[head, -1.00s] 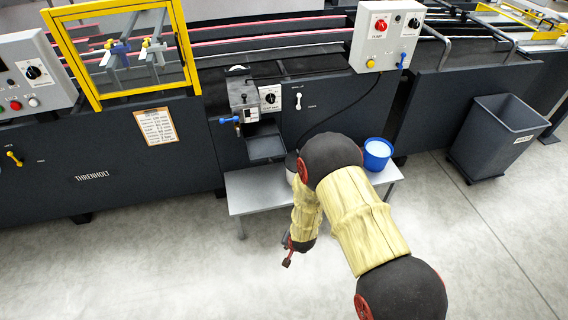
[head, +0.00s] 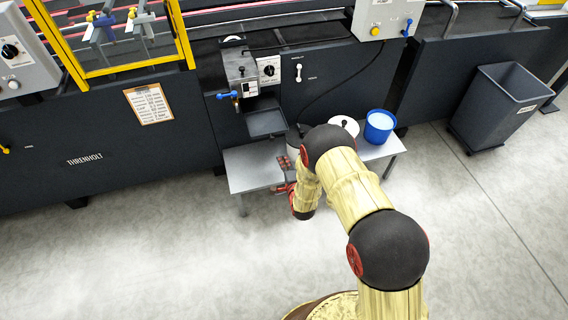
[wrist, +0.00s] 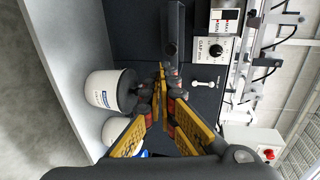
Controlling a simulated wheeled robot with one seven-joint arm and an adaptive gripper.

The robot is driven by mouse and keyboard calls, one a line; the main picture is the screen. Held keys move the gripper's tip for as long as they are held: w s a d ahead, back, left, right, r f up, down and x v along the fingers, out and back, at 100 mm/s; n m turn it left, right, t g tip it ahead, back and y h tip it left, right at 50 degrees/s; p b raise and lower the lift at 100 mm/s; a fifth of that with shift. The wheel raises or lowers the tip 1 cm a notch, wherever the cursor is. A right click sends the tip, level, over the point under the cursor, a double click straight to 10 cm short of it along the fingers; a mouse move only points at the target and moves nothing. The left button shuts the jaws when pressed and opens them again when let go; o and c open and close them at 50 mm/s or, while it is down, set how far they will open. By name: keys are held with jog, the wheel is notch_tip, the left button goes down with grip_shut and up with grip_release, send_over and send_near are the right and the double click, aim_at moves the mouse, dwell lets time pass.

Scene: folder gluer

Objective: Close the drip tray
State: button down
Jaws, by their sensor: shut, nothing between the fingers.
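The drip tray (head: 266,123) is a dark shallow tray. It sticks out from the machine front under the glue unit, above the grey bench. In the wrist view the drip tray (wrist: 175,35) appears as a dark slab past the fingertips, seen nearly edge-on. My gripper (head: 284,163) is low over the bench, below and in front of the tray. In the wrist view my gripper (wrist: 160,74) has its fingertips together with nothing between them. It looks apart from the tray, but the exact gap cannot be told.
The grey bench (head: 250,172) stands under the tray. A blue bucket (head: 379,126) and a white tub (wrist: 110,91) stand on it. The glue unit (head: 240,72) has a blue-handled valve (head: 226,95). A grey bin (head: 502,105) stands at right. The floor in front is clear.

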jog(key=r+b+x, duration=0.1)
jog(key=b+x, duration=0.2)
jog(key=x, duration=0.7)
jog(key=shift+w+r, duration=0.1)
